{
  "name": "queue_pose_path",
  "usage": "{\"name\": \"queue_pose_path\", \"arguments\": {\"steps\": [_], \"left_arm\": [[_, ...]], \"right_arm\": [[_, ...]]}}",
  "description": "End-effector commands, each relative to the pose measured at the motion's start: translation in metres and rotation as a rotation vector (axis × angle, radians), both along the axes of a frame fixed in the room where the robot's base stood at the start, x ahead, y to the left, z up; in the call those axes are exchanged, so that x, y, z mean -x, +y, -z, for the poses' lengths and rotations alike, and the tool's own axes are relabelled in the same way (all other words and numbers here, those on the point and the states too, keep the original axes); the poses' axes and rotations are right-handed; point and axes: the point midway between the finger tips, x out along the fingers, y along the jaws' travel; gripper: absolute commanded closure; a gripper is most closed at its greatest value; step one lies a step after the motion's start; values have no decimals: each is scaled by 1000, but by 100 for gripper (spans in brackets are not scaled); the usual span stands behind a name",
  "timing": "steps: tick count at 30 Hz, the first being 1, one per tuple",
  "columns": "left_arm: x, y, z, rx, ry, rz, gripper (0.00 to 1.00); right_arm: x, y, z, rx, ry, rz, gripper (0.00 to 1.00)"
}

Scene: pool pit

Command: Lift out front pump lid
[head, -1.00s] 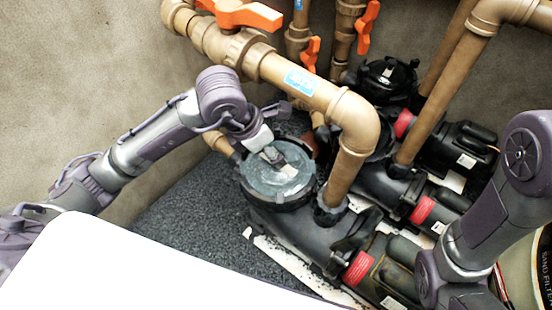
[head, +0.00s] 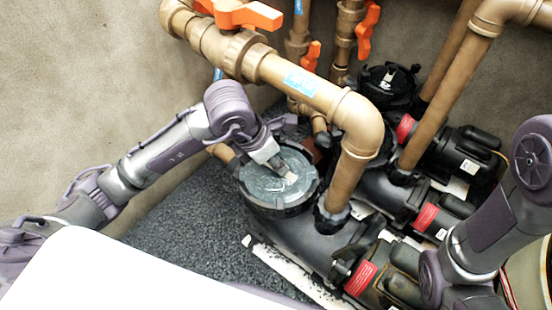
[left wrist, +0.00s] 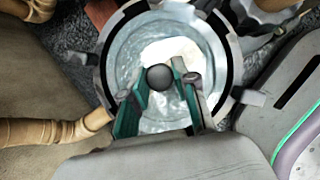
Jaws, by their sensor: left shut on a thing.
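The front pump lid (head: 262,186) is a round, clear, greyish disc in a black ring on top of the nearest pump (head: 290,235). In the left wrist view the lid (left wrist: 130,50) fills the middle, with a dark round knob (left wrist: 160,77) between the fingertips. My left gripper (head: 287,174) reaches over the lid from the upper left, and its fingers (left wrist: 160,88) are shut on the knob. The lid looks level at the pump's top; I cannot tell whether it is raised. My right arm is at the right edge; its gripper is out of view.
A thick brown pipe (head: 357,165) rises close to the lid's right side and bends over behind it. Orange valve handles (head: 240,14) sit above. More black pumps (head: 390,190) stand behind to the right. Dark gravelly floor (head: 185,205) lies open to the left.

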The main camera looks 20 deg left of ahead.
Motion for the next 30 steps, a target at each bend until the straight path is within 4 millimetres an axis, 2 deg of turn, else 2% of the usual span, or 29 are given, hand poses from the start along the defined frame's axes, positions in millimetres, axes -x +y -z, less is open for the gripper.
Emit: {"name": "queue_pose_path", "arguments": {"steps": [1,2,6,30], "left_arm": [[0,0,0,0,0,0,100],[0,0,0,0,0,0,76],[0,0,0,0,0,0,100],[0,0,-17,0,-2,1,100]], "right_arm": [[0,0,0,0,0,0,100],[0,0,0,0,0,0,100],[0,0,0,0,0,0,100],[-8,0,-8,-2,22,-1,100]]}}
